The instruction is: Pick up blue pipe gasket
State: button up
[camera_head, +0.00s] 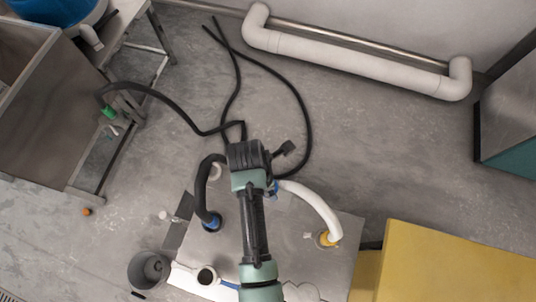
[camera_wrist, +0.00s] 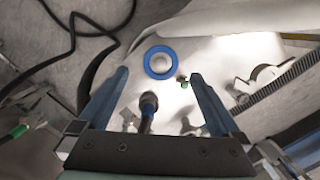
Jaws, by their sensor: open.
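A blue ring, the pipe gasket (camera_wrist: 149,69), lies flat on a white surface in the wrist view, around a pale round centre. My gripper (camera_wrist: 159,75) is open, with one blue-grey finger to each side of the ring in the picture. The fingers do not touch the ring, and the height gap is hard to tell. In the head view my arm reaches over the grey machine top, and its own body hides much of the area below the gripper. A small blue patch (camera_head: 274,188) shows beside the arm there; I cannot tell whether it is the gasket.
A black hose (camera_head: 202,185) ends in a blue fitting (camera_head: 212,224) left of my arm. A white hose (camera_head: 313,203) with a yellow fitting (camera_head: 328,238) stands right. A yellow box (camera_head: 455,265) is at lower right. A small green-and-black part (camera_wrist: 183,83) lies near the ring.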

jog(key=shift+d+f, duration=0.2)
jog(key=shift+f, duration=2.1)
jog(key=shift+c, duration=0.2)
jog(key=c, duration=1.3)
jog(key=shift+r, duration=0.1)
jog(key=shift+c, duration=0.2)
